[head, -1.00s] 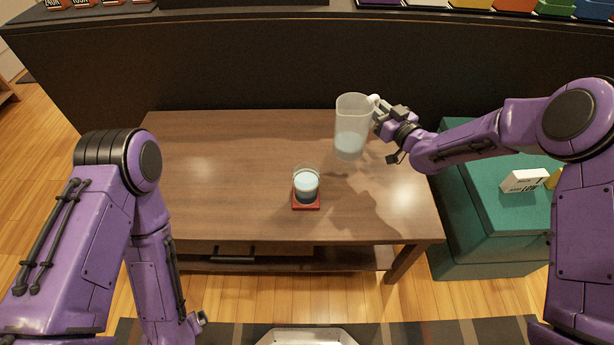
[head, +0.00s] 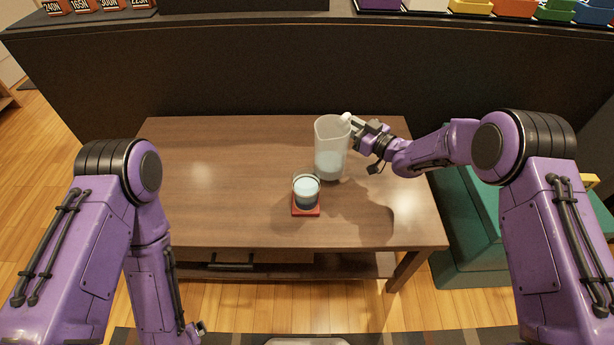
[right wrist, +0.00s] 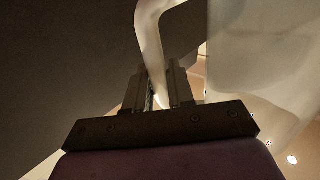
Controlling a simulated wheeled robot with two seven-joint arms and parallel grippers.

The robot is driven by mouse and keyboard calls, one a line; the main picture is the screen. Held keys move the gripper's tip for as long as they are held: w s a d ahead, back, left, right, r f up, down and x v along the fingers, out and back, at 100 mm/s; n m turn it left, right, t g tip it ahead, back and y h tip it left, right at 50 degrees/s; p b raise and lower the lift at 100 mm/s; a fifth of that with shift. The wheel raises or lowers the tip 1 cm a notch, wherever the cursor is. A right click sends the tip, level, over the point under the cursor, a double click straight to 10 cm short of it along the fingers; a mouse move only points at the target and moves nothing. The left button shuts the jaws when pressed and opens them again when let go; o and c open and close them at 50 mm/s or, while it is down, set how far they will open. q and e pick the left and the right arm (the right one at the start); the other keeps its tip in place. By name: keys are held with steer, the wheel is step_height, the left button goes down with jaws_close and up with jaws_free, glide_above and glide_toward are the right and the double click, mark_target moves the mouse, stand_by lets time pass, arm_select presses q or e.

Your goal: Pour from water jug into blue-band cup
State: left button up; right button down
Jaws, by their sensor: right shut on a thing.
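The translucent water jug (head: 331,135) is behind and slightly right of the cup, with pale water low inside it. It looks close to upright. My right gripper (head: 356,125) is shut on its white handle. In the right wrist view the jug's handle (right wrist: 150,45) runs down between the fingers (right wrist: 160,88), and the pale jug body (right wrist: 260,50) is to the right. The clear cup (head: 306,188) stands on a red coaster (head: 306,212); pale blue shows inside and a darker band lower down. My left gripper (head: 200,328) is low, in front of the table; its jaws are too small to judge.
The wooden table (head: 210,180) is bare left of the cup. A dark panel (head: 250,75) rises behind it, with coloured bins (head: 515,8) on top at the right. A teal box (head: 465,235) stands against the table's right side.

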mark_target(343, 119)
steer(key=shift+r, duration=0.1)
steer(key=shift+s+a+r+n, duration=0.15)
steer(key=shift+s+r+n, duration=0.1)
steer(key=shift+r+n, duration=0.25)
steer(key=shift+s+a+r+n, duration=0.1)
steer(key=shift+s+r+n, duration=0.1)
steer(key=shift+r+n, duration=0.3)
steer(key=shift+s+a+r+n+y, duration=0.4)
steer(key=shift+s+r+n, duration=0.25)
steer(key=shift+n, duration=0.35)
steer(key=shift+s+a+r+n, duration=0.5)
steer(key=shift+s+r+n, duration=0.2)
steer(key=shift+n, duration=0.3)
steer(key=s+a+r+n+y, duration=0.1)
steer(key=s+a+r+n, duration=0.1)
steer(key=r+n, duration=0.3)
steer(key=shift+s+a+r+n+y+p, duration=0.2)
steer(key=shift+s+r+n+y+p, duration=0.15)
steer(key=shift+s, duration=0.45)
steer(key=shift+r, duration=0.15)
steer(key=shift+s+a+r+n+b, duration=0.1)
steer(key=shift+s+a+n+b, duration=0.2)
steer(key=shift+n, duration=0.25)
steer(key=shift+s+a+r+n+b, duration=0.1)
steer(key=shift+s+n+b, duration=0.1)
steer(key=shift+s+n, duration=0.25)
